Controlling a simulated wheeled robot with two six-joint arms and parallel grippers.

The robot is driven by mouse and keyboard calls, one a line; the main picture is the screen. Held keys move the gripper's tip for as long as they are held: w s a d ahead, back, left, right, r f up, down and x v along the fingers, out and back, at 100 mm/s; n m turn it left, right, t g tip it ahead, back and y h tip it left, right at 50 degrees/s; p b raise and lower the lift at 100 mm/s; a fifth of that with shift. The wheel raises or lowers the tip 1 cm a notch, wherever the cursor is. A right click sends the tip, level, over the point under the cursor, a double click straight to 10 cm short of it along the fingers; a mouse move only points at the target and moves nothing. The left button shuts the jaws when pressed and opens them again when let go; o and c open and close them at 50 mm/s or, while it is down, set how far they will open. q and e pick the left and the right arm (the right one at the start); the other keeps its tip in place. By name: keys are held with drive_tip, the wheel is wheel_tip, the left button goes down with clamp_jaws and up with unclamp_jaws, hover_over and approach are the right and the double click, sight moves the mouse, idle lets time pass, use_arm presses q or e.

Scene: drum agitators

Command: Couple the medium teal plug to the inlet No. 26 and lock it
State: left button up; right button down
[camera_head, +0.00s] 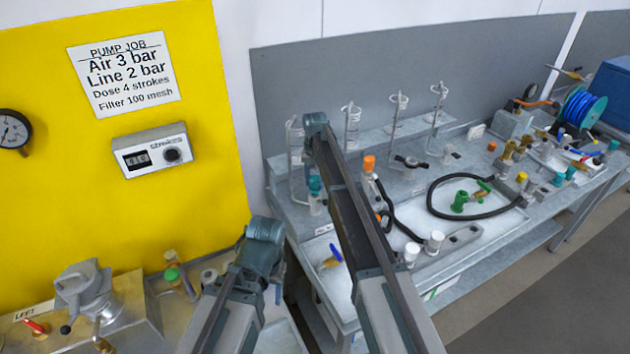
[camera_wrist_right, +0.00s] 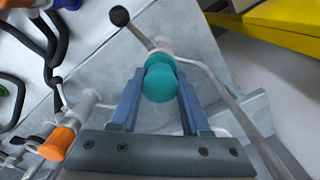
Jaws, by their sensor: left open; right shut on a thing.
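The teal plug (camera_wrist_right: 160,84) sits between the two blue fingers of my right gripper (camera_wrist_right: 158,95), which is shut on it. In the head view a teal cap (camera_head: 315,186) on a pale body shows beside my right forearm, next to the bench's left wire stand. My right fingers are hidden there. My left gripper (camera_head: 276,292) is low at centre left, pointing down in front of the bench's left end; it is open, with its fingertips barely visible. I cannot read any inlet number 26.
An orange-capped plug (camera_wrist_right: 57,143) stands close to my right gripper. A metal lever with a black knob (camera_wrist_right: 120,16) passes beyond the teal plug. Black hoses (camera_head: 475,213), a green fitting (camera_head: 460,201) and several wire stands (camera_head: 397,115) crowd the bench. A metal clamp unit (camera_head: 85,288) stands at left.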

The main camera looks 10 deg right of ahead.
drive_tip(key=shift+f+b, duration=0.7)
drive_tip(key=shift+f, duration=0.15)
drive_tip(key=shift+f+b, duration=0.4)
idle(0.3)
drive_tip(key=shift+c, duration=1.5)
unclamp_jaws()
wheel_tip(320, 180, up, 8)
drive_tip(key=p, duration=0.8)
